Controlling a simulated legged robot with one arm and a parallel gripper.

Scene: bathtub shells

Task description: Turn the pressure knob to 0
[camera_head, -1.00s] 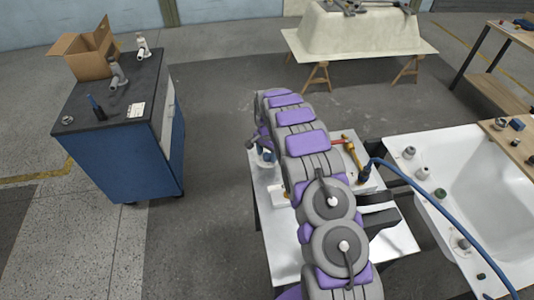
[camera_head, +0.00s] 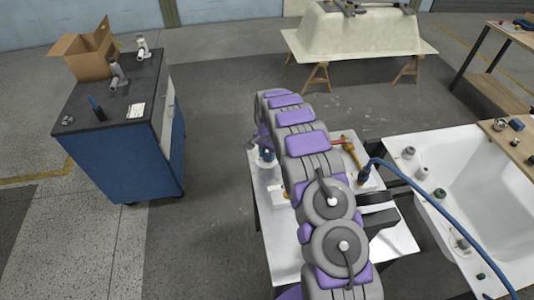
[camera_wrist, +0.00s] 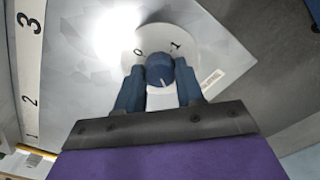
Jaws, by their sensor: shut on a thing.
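The pressure knob (camera_wrist: 160,70) is round and dark blue, with a short white line on its lower face in the wrist view. It sits on a light round dial (camera_wrist: 190,45) marked 0 and 1, with the 0 at upper left of the knob and the 1 at upper right. My gripper (camera_wrist: 160,78) has its two blue fingers on either side of the knob, shut on it. The white line points down toward my gripper, away from both numerals. In the head view my arm hides much of the work surface, and the knob's setting cannot be read there.
A white table (camera_head: 285,245) lies under my arm, with a red-and-yellow valve fitting (camera_head: 349,148) and a blue hose (camera_head: 430,185) at its right. A white bathtub shell (camera_head: 490,170) stands to the right. A blue cabinet (camera_head: 125,160) stands left, with open floor between.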

